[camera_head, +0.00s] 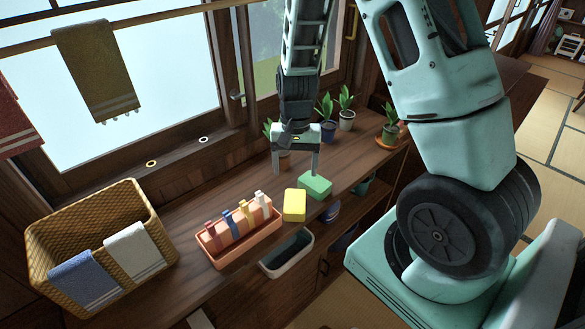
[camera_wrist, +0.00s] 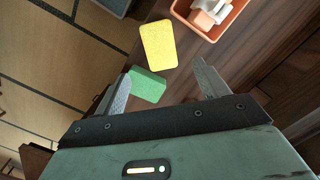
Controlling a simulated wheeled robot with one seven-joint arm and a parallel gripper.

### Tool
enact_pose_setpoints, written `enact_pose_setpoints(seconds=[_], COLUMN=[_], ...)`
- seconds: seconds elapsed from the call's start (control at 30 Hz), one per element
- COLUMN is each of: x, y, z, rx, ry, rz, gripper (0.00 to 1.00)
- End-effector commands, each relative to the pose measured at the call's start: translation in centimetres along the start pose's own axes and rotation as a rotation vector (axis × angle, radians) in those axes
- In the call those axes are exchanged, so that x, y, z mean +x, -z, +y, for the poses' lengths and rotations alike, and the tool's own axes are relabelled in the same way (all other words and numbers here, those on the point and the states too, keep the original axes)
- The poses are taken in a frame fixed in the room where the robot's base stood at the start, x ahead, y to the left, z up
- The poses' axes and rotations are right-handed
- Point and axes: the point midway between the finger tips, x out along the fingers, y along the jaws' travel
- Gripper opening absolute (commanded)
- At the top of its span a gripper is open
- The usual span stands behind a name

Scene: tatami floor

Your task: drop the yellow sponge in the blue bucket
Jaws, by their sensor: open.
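The yellow sponge (camera_head: 294,205) lies on the wooden counter beside a green block (camera_head: 315,185). In the wrist view the yellow sponge (camera_wrist: 158,45) is ahead of the fingertips, and the green block (camera_wrist: 148,86) shows between the fingers, nearer the left one. My gripper (camera_head: 296,172) is open and empty, pointing down above the counter, behind the sponge. Its fingers also show in the wrist view (camera_wrist: 163,76). I cannot clearly identify a blue bucket. A pale-rimmed, dark-inside container (camera_head: 287,252) sits below the counter's front edge, and a small blue round vessel (camera_head: 330,211) is partly hidden there.
An orange tray (camera_head: 222,257) with several coloured clips stands left of the sponge. A wicker basket (camera_head: 155,228) with cloths is at the far left. Several potted plants (camera_head: 346,120) stand along the back right. Windows rise behind the counter.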

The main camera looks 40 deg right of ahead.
Motion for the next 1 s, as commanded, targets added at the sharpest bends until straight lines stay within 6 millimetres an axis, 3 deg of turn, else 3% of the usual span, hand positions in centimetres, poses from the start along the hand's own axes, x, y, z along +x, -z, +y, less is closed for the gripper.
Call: enact_pose_setpoints(seconds=[0.07,0.17,0.33,0.4,0.5,0.6,0.73,1.0], x=[-0.9,-2.8,-7.1,-8.5,-9.9,-10.6,-10.9,-11.0], y=[-1.0,-4.6,-15.8,-20.4,-25.7,-29.0,-31.0,-31.3], z=[-1.0,-3.7,-7.9,-8.1,-7.1,-5.8,-4.7,-4.5], rx=[-0.046,-0.2,-0.661,-0.86,-1.104,-1.282,-1.402,-1.425], ry=[0.009,0.03,0.054,0.047,0.023,-0.004,-0.028,-0.034], rz=[0.001,-0.004,0.004,0.017,0.043,0.072,0.093,0.097], gripper=[0.73,0.73,0.73,0.73,0.73,0.73,0.73,0.73])
